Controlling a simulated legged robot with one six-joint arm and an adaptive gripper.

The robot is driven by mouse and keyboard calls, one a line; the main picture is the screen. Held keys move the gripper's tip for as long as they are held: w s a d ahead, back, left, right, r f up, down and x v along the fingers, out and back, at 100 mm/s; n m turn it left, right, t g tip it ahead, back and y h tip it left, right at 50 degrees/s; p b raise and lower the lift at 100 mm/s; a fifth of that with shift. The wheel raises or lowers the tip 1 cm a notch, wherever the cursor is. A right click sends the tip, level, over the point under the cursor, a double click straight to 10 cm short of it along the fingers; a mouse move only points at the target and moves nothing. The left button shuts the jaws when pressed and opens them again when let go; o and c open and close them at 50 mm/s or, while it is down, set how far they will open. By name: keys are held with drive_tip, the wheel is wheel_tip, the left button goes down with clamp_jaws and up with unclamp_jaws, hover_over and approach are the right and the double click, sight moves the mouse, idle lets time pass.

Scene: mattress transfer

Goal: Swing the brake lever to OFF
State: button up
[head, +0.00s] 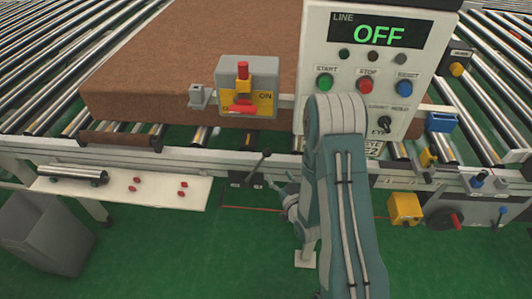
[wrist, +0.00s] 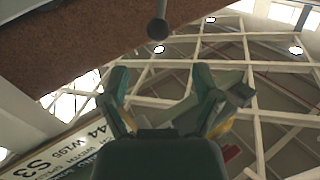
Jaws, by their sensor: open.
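A lever (head: 258,165) with a round black knob rises from a small dark base (head: 246,180) on the front rail in the head view, leaning up and to the right. The base's markings are too small to read. In the wrist view a dark round knob on a shaft (wrist: 157,28) shows at the top, beyond the fingertips and apart from them. My gripper (wrist: 160,75) is open and empty, its two fingers spread below that knob. In the head view my arm hides most of the gripper, which is low beside the lever's base.
A grey box with a red and yellow switch (head: 243,80) marked ON stands above the rail. A control panel (head: 313,35) reads LINE OFF. A brown mattress (head: 150,60) lies on the rollers. A white shelf (head: 100,190) is at left, and a yellow box (head: 404,209) at right.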

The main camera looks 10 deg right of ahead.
sight(267, 154)
drive_tip(key=w, duration=0.3)
drive_tip(key=w+a, duration=0.1)
drive_tip(key=w, duration=0.6)
drive_tip(key=shift+w+a, duration=0.25)
drive_tip(key=shift+a, duration=0.1)
clamp_jaws()
